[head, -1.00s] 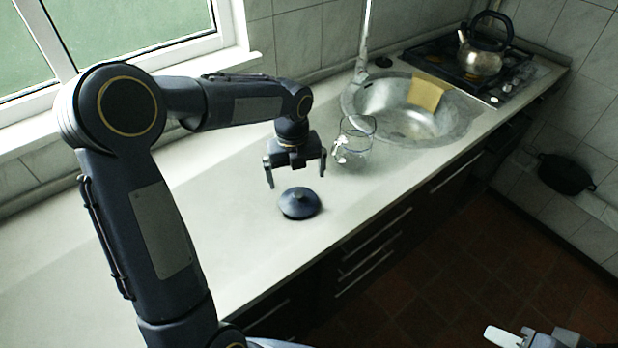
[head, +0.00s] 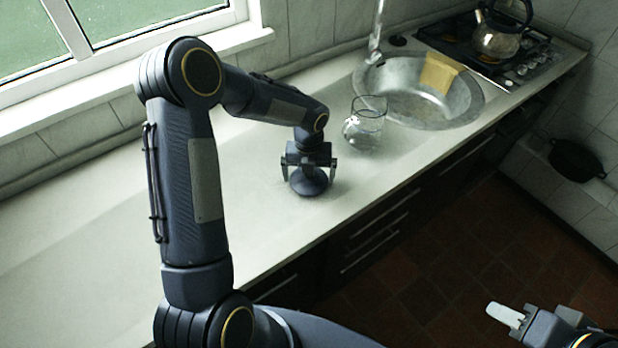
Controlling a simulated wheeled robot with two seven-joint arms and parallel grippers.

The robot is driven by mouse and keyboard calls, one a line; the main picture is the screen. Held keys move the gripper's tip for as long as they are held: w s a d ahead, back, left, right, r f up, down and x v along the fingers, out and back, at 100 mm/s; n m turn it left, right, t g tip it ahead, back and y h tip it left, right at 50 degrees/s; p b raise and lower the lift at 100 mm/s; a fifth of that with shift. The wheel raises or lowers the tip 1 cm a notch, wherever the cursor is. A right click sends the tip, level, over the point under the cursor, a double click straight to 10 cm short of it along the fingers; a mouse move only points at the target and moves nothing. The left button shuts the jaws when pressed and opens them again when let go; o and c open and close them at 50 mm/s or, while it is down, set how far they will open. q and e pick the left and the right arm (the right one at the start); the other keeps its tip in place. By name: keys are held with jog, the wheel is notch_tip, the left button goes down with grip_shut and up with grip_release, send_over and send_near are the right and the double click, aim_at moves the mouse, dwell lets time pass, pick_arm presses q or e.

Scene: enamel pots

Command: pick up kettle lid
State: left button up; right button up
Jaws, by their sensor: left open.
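The kettle lid (head: 309,187) is a dark blue, round, domed lid lying on the pale counter, left of the glass jar. My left gripper (head: 309,176) is directly over it, pointing down, with its fingers open on either side of the lid's upper part. The lid's knob is hidden behind the gripper, and I cannot tell whether the fingers touch it. My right gripper (head: 505,315) shows at the bottom right, away from the counter; one pale finger is clear, and its opening cannot be made out.
A glass jar (head: 367,128) stands close to the right of my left gripper. Beyond it are the sink (head: 400,100) with a yellow cloth (head: 439,73), and a metal kettle (head: 497,40) on the stove. The counter (head: 120,225) is bare to the left.

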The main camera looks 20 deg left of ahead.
pick_arm(q)
jog(key=c, duration=0.6)
jog(key=shift+r, duration=0.15)
jog(key=shift+r, duration=0.65)
jog(key=w+d+r+b, duration=0.3)
jog(key=d+r, duration=0.9)
jog(key=d, duration=0.2)
jog(key=n, duration=2.7)
send_over(320, 185)
jog(key=d, duration=0.1)
jog(key=f, duration=0.6)
jog(key=w+f, duration=0.1)
jog(key=f, duration=0.2)
jog(key=shift+d+f, duration=0.15)
jog(key=n, duration=0.2)
jog(key=s+a+f+n, duration=0.1)
jog(key=n, duration=0.1)
jog(key=shift+a+f+n, duration=0.15)
jog(key=shift+a+n, duration=0.05)
jog(key=shift+n, duration=0.1)
